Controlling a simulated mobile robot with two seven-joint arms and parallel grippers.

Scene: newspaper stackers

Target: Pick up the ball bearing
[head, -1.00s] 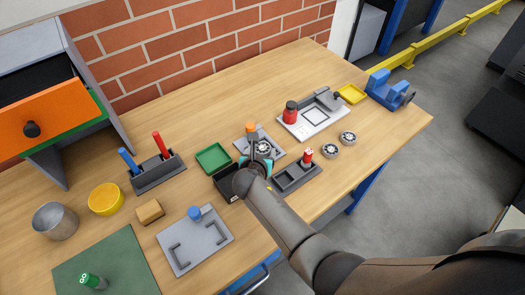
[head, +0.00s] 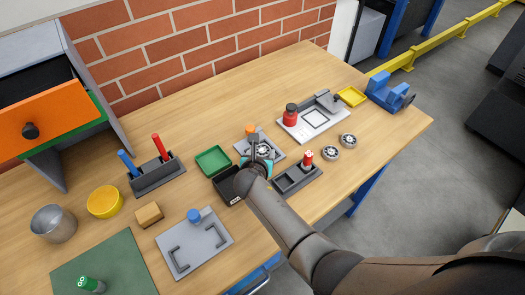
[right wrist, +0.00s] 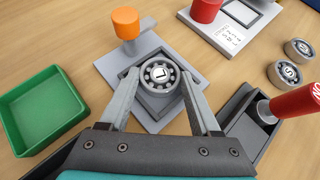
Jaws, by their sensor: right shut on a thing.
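A silver ball bearing with a black ring of balls and a pale centre mark (right wrist: 159,74) is at the grey fixture with the orange knob (right wrist: 140,45). My right gripper (right wrist: 158,82) has one finger on each side of the bearing and is shut on it. I cannot tell whether the bearing still touches the fixture's seat. In the head view the bearing (head: 264,150) shows just beyond my right gripper (head: 262,157), whose arm hides part of the dark tray below. My left gripper is not in view.
Two loose bearings (head: 331,153) (head: 348,140) lie to the right. A green tray (head: 213,160) is at the left, and a dark holder with a red peg (head: 307,157) stands close on the right. A grey plate with a red knob (head: 291,116) lies behind.

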